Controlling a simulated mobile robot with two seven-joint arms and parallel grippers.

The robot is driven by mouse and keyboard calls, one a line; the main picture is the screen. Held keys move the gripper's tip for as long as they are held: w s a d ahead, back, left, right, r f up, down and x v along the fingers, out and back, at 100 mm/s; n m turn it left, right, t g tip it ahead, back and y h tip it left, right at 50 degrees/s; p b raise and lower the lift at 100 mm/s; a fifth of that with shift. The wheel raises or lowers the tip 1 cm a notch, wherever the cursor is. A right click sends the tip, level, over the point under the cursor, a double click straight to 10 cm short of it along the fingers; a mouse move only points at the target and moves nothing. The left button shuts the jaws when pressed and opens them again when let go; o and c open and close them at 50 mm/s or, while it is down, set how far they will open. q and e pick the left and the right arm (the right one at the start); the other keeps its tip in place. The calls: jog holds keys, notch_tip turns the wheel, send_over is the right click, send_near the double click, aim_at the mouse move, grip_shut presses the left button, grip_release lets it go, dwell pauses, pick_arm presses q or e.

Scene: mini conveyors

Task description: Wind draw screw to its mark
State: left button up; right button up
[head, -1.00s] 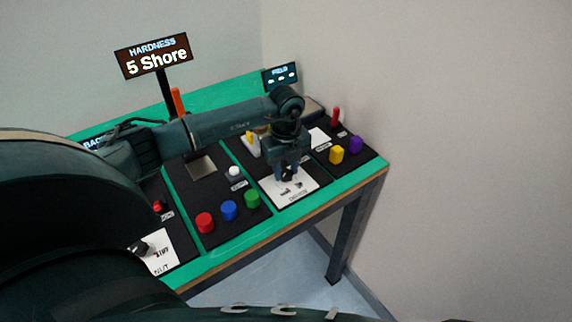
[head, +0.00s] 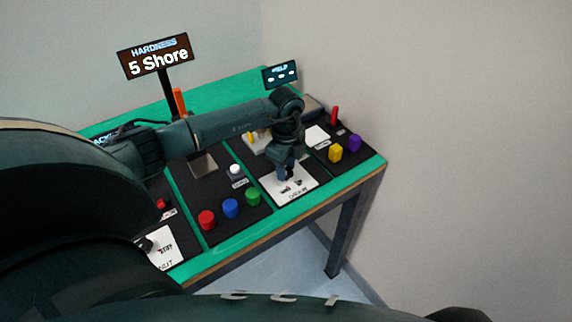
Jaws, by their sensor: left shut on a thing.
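My right gripper is not in view.
Red (head: 207,219), blue (head: 231,208) and green (head: 253,196) buttons stand left of the card. Yellow (head: 335,153) and purple (head: 354,142) knobs and a red lever (head: 334,116) stand right. A sign (head: 155,56) reads "HARDNESS 5 Shore".

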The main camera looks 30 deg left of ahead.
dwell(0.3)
pick_arm(q)
jog(key=o, duration=1)
jog(key=shift+c, duration=0.2)
notch_tip(320, 180, up, 13)
jog(key=b, duration=0.1)
jog(key=shift+b, duration=0.3)
jog(key=shift+r, duration=0.1)
